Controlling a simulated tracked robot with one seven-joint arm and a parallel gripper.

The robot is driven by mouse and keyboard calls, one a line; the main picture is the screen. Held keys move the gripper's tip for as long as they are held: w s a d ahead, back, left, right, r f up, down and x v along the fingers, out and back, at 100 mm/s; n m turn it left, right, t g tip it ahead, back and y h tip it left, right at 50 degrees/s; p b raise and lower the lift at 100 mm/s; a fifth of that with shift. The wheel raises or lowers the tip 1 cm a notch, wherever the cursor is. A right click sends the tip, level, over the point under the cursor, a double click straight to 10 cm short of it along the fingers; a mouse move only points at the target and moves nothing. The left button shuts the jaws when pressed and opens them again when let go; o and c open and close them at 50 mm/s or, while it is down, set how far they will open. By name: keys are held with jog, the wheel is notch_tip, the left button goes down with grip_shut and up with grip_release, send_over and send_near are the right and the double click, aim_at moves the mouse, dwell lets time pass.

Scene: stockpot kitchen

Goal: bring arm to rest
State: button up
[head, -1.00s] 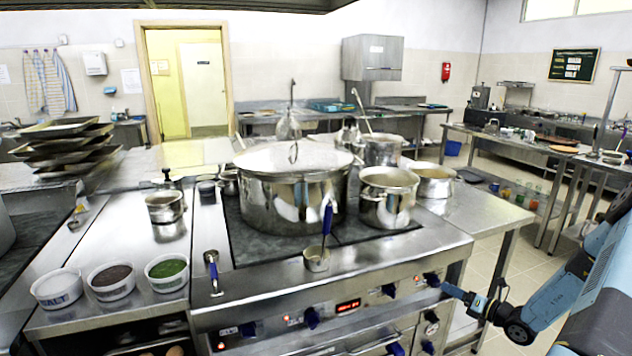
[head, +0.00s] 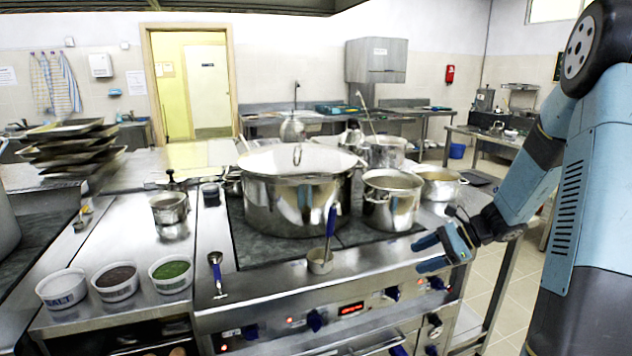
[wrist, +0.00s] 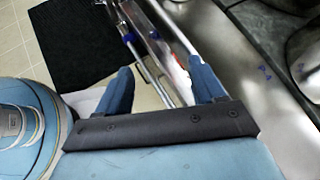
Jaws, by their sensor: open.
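My gripper (head: 428,252) is open and empty at the right front corner of the stove, just above and in front of its control panel. In the wrist view its two blue fingers (wrist: 160,88) are spread apart, with the stove's front edge and rail below and nothing between them. My arm rises on the right side of the head view, bent at the elbow, and hides part of the right-hand counter.
The stove (head: 265,283) carries a large stockpot (head: 290,208), a smaller pot (head: 388,205) and a ladle (head: 328,240). Salt, pepper and herb tubs (head: 170,274) stand at the left. A dark mat (wrist: 75,40) lies on the floor. Open floor shows right of the stove.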

jog(key=s+a+r+n+t+h, duration=0.1)
jog(key=s+a+r+n+h, duration=0.1)
jog(key=s+r+n+h, duration=0.3)
jog(key=s+a+r+n+t+h, duration=0.2)
jog(key=s+r+n+h, duration=0.3)
jog(key=s+r+n, duration=0.8)
jog(key=shift+s+r, duration=0.95)
jog(key=shift+s, duration=2.95)
jog(key=shift+a, duration=0.1)
